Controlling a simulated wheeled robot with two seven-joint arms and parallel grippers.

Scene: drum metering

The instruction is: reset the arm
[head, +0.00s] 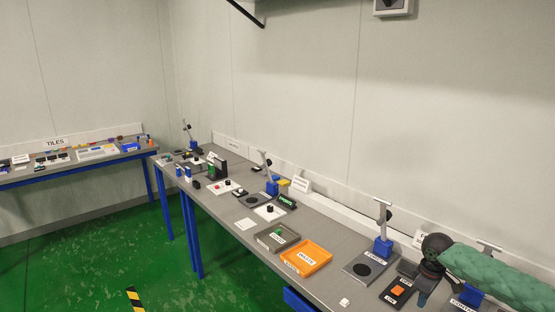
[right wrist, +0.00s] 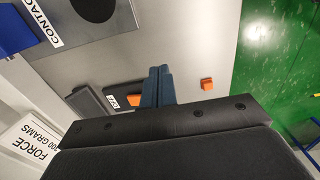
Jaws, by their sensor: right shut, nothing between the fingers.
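My right gripper (head: 422,298) hangs over the near right end of the long bench, below my green-sleeved right arm. Its fingers are together and empty; they also show in the right wrist view (right wrist: 160,85), pointing away over the grey bench top. My left gripper is not in view.
An orange tray (head: 323,257) and a grey tray (head: 262,238) sit mid-bench. A grey plate with a blue-based stand (head: 383,246) is left of my gripper. A small white block (head: 344,302) lies near the front edge. The wall runs behind; green floor is open at left.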

